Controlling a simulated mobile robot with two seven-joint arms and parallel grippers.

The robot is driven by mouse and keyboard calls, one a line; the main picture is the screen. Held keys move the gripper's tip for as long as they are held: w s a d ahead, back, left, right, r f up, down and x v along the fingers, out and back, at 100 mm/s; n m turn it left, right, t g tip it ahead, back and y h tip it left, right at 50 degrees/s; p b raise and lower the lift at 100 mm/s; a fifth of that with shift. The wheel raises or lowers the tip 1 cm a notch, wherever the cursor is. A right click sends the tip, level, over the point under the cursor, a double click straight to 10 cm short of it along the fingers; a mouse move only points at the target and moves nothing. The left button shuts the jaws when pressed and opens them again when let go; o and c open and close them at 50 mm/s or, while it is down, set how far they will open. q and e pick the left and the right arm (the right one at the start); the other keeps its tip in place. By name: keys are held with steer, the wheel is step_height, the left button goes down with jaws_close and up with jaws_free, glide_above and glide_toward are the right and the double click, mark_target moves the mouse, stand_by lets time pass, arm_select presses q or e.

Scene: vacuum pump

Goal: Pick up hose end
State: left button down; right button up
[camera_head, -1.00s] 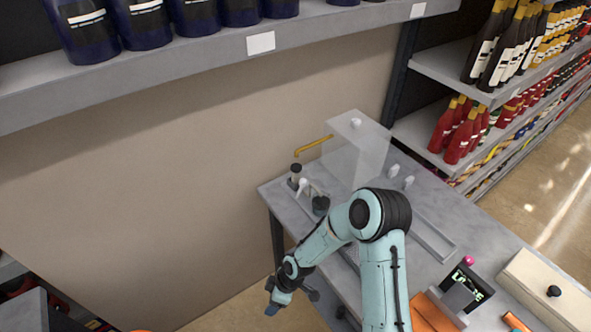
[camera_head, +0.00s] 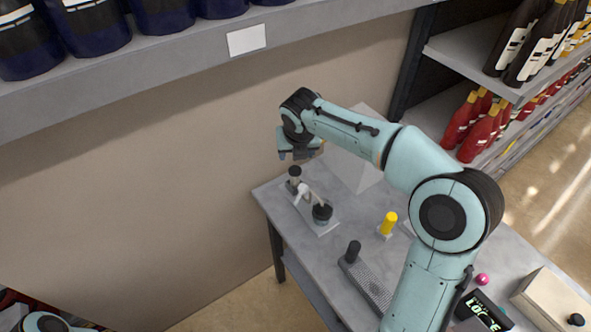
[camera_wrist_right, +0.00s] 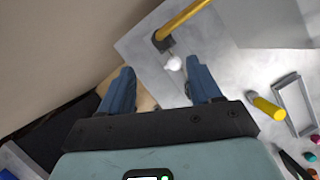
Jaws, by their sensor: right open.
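A yellow hose (camera_wrist_right: 185,20) enters the right wrist view from the top and ends in a dark square piece (camera_wrist_right: 164,43). This end lies just ahead of my right gripper (camera_wrist_right: 160,78), whose two blue fingers are spread with nothing held between them. In the head view my right gripper (camera_head: 298,155) is above the far left corner of the table and hides most of the hose. Whether a finger touches the hose end cannot be told. My left gripper is out of view.
On the grey table (camera_head: 285,232) stand a small pump-like device (camera_head: 320,212), a yellow cylinder (camera_head: 389,222) and a black-knobbed lever (camera_head: 353,248). A clear panel (camera_head: 352,170) stands beside my right gripper. A small white knob (camera_wrist_right: 173,63) is near the hose end. A shelf (camera_head: 235,42) hangs above.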

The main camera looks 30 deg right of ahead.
mark_target(295, 170)
steer(key=x, duration=1.3)
steer(key=shift+s+f+b, duration=0.2)
steer(key=shift+s+b, duration=0.05)
steer(key=shift+b, duration=0.05)
jaws_close()
